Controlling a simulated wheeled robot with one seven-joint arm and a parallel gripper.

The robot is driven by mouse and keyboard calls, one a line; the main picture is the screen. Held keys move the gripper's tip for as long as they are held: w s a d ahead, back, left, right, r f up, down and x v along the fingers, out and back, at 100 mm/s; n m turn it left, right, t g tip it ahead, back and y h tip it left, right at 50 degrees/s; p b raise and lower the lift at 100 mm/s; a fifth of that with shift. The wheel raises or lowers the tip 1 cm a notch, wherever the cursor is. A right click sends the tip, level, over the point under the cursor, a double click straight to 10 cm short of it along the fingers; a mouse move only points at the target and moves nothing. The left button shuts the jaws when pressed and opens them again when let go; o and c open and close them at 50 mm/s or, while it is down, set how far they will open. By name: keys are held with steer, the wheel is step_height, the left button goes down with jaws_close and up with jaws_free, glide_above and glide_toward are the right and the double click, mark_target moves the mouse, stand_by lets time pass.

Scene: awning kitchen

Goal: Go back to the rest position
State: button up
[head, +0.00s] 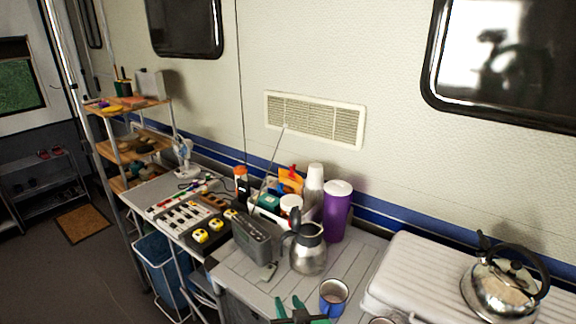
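My gripper (290,308) is at the bottom edge of the head view, low in front of the grey slatted table (238,287). Its green fingertips show apart with a gap between them, and nothing shows held in it. The rest of my arm is mostly cut off by the lower edge. A blue mug (334,297) stands just right of the gripper. I cannot tell whether they touch.
A steel coffee pot (309,256), grey radio (257,240) and purple tumbler (337,212) stand behind the gripper. A kettle (497,291) sits on a pale ribbed surface (425,268) at right. A shelf rack (128,148) stands left.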

steer(key=s+f+m+t+h, duration=0.2)
steer(key=s+f+m+h, duration=0.1)
steer(key=s+f, duration=1.2)
steer(key=s+r+n, duration=0.1)
steer(key=s+r, duration=0.1)
steer(key=s, duration=0.9)
steer(key=s+r+t, duration=0.1)
steer(key=s+r, duration=0.2)
steer(key=s, duration=0.9)
steer(key=shift+n, duration=0.4)
